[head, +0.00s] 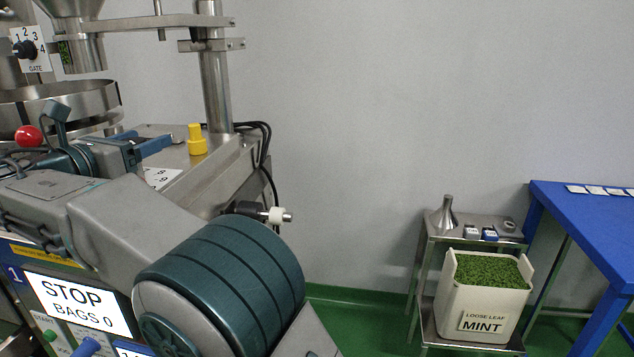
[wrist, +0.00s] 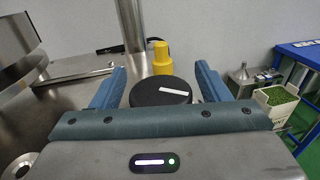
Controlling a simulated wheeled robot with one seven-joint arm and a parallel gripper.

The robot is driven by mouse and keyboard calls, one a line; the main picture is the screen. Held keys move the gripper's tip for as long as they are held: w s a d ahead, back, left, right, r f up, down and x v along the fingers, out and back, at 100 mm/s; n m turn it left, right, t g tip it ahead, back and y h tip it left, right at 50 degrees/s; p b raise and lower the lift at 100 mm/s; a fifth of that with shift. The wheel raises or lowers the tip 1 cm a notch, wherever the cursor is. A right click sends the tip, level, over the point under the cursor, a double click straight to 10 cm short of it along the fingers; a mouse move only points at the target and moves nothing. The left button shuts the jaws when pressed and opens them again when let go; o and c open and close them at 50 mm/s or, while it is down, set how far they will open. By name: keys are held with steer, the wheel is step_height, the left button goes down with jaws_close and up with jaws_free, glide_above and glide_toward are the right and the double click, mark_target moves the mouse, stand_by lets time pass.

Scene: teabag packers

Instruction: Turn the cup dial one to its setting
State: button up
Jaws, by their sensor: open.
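The cup dial, a round black knob (wrist: 162,92) with a white pointer line, sits between the two blue fingers of my gripper (wrist: 160,77) in the wrist view. The fingers are open, one on each side of the knob, with a visible gap at each side. The pointer line lies nearly crosswise in that view. In the head view my gripper (head: 150,142) is over the machine top, and the knob is hidden. Part of a white number plate (head: 160,177) shows beside the gripper; its setting cannot be read in full.
A yellow knob (head: 197,140) stands just beyond the dial. A steel post (head: 215,80), a red ball knob (head: 28,136) and a gate dial (head: 24,49) are nearby. The screen (head: 78,305) reads STOP, BAGS 0. A mint bin (head: 482,300) and blue table (head: 580,215) stand right.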

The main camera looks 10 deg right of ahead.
steer(key=shift+f+n+t+y+b, duration=0.3)
steer(key=shift+n+y+b, duration=0.1)
steer(key=shift+b, duration=0.55)
